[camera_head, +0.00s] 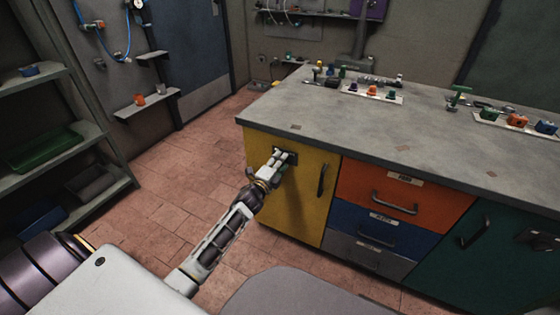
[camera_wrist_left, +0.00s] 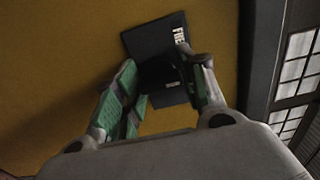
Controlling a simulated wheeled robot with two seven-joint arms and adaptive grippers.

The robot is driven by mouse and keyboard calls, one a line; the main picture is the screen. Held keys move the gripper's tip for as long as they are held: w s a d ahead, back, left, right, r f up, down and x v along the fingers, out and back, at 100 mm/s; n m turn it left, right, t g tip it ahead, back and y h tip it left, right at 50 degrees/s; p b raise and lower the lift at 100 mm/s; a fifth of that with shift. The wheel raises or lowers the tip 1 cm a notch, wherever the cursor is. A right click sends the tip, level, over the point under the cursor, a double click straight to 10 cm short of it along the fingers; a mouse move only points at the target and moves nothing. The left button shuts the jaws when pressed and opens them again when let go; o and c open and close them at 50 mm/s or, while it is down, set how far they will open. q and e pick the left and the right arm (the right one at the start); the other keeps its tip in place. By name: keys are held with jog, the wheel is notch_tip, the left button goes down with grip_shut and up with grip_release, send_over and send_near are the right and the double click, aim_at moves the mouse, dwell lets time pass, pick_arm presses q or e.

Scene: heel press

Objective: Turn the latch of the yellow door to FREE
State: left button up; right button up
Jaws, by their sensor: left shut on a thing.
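The yellow door (camera_head: 310,205) is at the left end of the workbench front and looks shut, with a dark vertical handle on its right side. A dark latch plate (camera_head: 291,157) sits high on its left part. In the left wrist view the plate (camera_wrist_left: 140,38) carries a pale label reading FREE at its upper right; a second label lower down is too small to read. My left gripper (camera_head: 278,163) is at the plate, its green-padded fingers (camera_wrist_left: 160,78) shut on the dark latch. The fingers hide much of the latch, so its exact angle is unclear. My right gripper is out of view.
Orange, blue and grey drawers (camera_head: 372,215) with handles are right of the yellow door, then a teal door (camera_head: 470,255). The worktop (camera_head: 400,125) holds several small parts and trays. Shelves (camera_head: 50,145) stand at the left. The tiled floor between is clear.

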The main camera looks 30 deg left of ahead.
pick_arm(q)
jog(key=shift+f+n+p, duration=0.2)
jog(key=shift+n+p, duration=3.1)
jog(key=shift+n, duration=1.3)
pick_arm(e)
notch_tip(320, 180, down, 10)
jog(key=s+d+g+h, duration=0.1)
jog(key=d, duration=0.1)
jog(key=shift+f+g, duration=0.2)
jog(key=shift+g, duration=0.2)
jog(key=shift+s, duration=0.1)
pick_arm(q)
jog(key=o, duration=1)
jog(key=shift+o, duration=0.2)
jog(key=shift+s, duration=0.1)
jog(key=s, duration=1.1)
jog(key=shift+s, duration=0.4)
